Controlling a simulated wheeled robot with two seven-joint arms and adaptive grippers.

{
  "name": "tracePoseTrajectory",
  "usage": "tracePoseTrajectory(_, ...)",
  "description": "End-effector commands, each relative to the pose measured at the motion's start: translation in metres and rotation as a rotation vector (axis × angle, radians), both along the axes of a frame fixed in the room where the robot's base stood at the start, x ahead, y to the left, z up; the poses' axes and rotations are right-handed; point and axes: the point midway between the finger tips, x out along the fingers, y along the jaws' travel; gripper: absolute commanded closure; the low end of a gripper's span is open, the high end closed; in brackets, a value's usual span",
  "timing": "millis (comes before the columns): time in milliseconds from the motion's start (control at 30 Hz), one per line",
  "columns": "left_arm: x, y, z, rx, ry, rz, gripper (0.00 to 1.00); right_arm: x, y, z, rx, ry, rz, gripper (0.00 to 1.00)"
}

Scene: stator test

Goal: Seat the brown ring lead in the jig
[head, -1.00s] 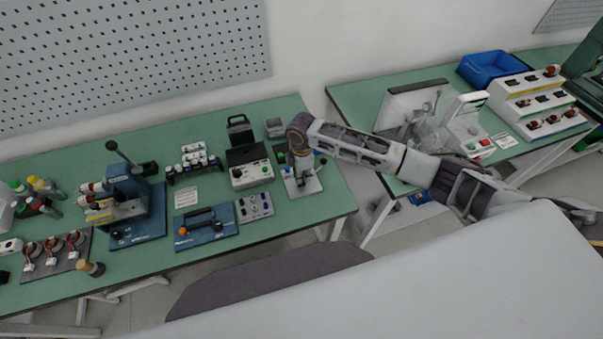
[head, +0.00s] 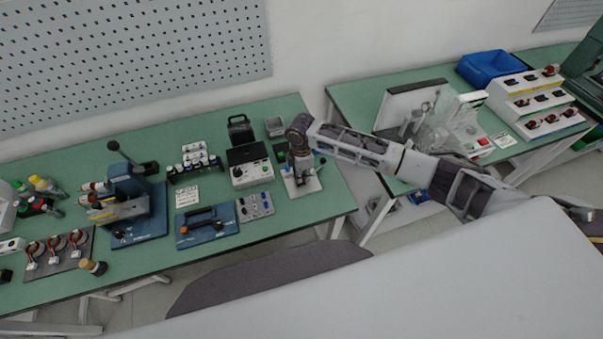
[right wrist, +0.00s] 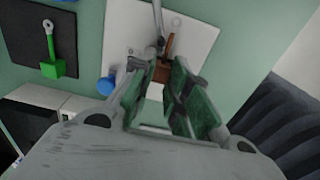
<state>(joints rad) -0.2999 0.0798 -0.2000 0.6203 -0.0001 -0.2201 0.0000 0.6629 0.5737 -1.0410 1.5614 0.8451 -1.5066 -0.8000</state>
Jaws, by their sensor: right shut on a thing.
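The jig is a white plate (head: 311,186) near the right end of the left bench. It also shows in the right wrist view (right wrist: 198,38), with a blue knob on its left and a grey upright part at the top. My right gripper (head: 299,174) is over the plate, pointing down. In the right wrist view its green-padded fingers (right wrist: 168,88) are shut on the brown ring lead (right wrist: 161,72), whose brown block shows between them. The fingers hide part of the lead, and I cannot tell whether it touches the jig. My left gripper is out of view.
A green ring lead (right wrist: 53,66) stands on a dark pad left of the jig. A black-lidded tester (head: 250,174), a knob panel (head: 255,207) and a blue press (head: 130,190) are further left on the bench. A gap separates the two benches.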

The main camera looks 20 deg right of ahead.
Motion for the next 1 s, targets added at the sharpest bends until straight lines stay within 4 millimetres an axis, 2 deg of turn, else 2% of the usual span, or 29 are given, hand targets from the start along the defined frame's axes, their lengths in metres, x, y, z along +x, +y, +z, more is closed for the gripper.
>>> tracePoseTrajectory(800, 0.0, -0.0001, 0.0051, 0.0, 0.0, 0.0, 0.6, -0.0003, 0.0, -0.005, 0.0, 0.001, 0.0, 1.0)
tracePoseTrajectory(833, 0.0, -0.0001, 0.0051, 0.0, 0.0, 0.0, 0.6, -0.0003, 0.0, -0.005, 0.0, 0.001, 0.0, 0.79)
tracePoseTrajectory(1000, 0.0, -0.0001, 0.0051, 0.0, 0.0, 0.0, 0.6, -0.0002, 0.0001, -0.0048, 0.0, 0.001, 0.0, 0.58)
